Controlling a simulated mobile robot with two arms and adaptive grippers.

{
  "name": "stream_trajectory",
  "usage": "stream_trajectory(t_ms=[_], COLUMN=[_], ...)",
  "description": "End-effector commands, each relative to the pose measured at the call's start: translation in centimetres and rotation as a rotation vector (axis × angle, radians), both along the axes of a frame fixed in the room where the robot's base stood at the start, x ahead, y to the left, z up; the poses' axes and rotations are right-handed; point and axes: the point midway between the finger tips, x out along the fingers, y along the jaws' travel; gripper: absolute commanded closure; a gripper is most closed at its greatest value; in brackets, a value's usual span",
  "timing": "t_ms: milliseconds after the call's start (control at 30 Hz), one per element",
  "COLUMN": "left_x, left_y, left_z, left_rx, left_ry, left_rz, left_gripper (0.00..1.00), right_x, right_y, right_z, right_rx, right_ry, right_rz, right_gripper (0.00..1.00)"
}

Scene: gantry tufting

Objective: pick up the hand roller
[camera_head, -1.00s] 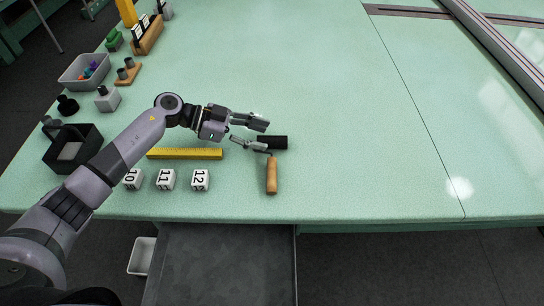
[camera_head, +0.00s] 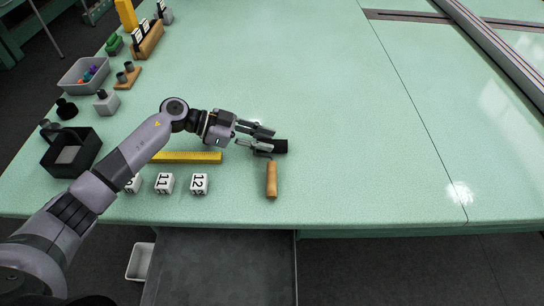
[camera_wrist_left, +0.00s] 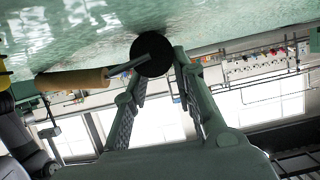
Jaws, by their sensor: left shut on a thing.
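The hand roller lies on the pale green table, with its black roller (camera_head: 281,146) toward the back and its wooden handle (camera_head: 271,181) pointing toward the front edge. My left gripper (camera_head: 268,139) is shut on the hand roller at its black cylinder, with one finger on each side. In the left wrist view the round black end of the roller (camera_wrist_left: 152,54) shows between the fingertips, and the wooden handle (camera_wrist_left: 72,80) points left. The fingers hide part of the roller and its metal frame in the head view. My right gripper is not in view.
A yellow bar (camera_head: 187,157) and white numbered cubes (camera_head: 199,184) lie left of the roller. A black caddy (camera_head: 72,153), a grey bin (camera_head: 83,73) and a wooden holder (camera_head: 148,40) stand along the left side. The table's middle and right are clear.

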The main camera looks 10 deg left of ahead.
Motion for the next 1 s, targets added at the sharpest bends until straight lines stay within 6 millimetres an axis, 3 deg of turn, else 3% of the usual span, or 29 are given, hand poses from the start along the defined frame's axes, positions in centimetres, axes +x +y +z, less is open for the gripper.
stream_trajectory(t_ms=[100, 467, 667, 867, 1000], left_x=[0.0, 0.0, 0.1, 0.1, 0.1], left_y=[0.0, 0.0, 0.0, 0.1, 0.1], left_z=[0.0, 0.1, 1.4, 5.2, 9.3], left_rx=[0.000, -0.001, -0.001, 0.001, 0.002], left_ry=[0.000, 0.000, -0.002, -0.008, -0.008], left_rz=[0.000, 0.000, 0.000, -0.001, 0.000], left_gripper=[1.00, 1.00, 1.00, 1.00, 1.00], right_x=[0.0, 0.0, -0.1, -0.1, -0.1], right_y=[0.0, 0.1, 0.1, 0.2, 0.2], right_z=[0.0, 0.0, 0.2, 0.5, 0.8], right_rx=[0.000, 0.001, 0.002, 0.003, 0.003], right_ry=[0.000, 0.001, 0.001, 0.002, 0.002], right_rz=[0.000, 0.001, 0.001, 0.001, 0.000], right_gripper=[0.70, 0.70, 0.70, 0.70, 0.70])
